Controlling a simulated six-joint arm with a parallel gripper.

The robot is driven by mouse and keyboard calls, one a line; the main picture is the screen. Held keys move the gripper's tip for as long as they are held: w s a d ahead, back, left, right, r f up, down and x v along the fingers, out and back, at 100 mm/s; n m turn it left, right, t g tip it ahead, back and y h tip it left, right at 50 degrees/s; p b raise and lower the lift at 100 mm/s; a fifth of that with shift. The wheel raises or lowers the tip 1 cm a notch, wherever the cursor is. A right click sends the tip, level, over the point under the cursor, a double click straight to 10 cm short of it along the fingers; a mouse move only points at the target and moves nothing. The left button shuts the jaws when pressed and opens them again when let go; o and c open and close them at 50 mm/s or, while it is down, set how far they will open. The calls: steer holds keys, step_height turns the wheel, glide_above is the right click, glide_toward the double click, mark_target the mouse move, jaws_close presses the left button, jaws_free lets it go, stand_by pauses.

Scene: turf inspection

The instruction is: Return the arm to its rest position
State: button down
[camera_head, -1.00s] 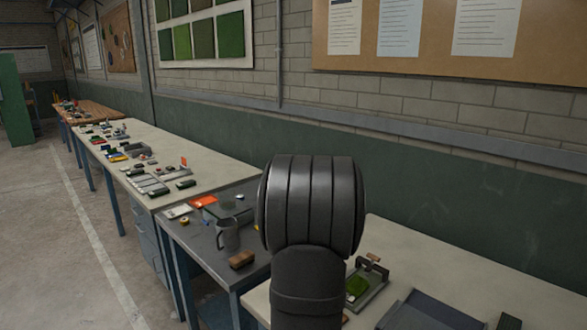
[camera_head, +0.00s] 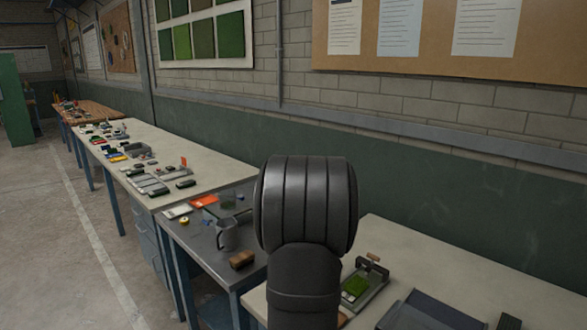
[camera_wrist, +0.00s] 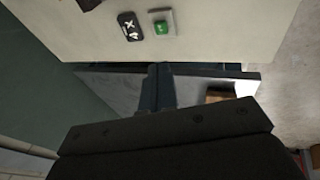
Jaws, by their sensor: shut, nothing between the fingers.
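My gripper (camera_wrist: 158,88) shows in the wrist view with its two dark fingers together and nothing between them. It points down over the grey table and the edge of the pale bench, clear of the objects there. In the head view my dark arm stands upright in the middle and hides part of the benches behind it. The gripper itself is not visible in the head view.
A grey table (camera_head: 205,243) holds a mug (camera_head: 227,236) and a brown block (camera_head: 242,260). A long pale bench (camera_head: 215,172) with several small items runs behind it. In the wrist view, a green-buttoned box (camera_wrist: 161,27) lies on the pale bench.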

steer(key=v, duration=0.6)
steer(key=shift+r, duration=0.2)
steer(key=shift+s, duration=0.1)
steer(key=w+d+f+t+y, duration=0.2)
steer(key=d+f+y, duration=0.5)
steer(key=d+f, duration=0.1)
steer(key=shift+w+d+f+y, duration=0.25)
steer(key=shift+w+d+y, duration=0.05)
steer(key=shift+d, duration=0.1)
stand_by(0.3)
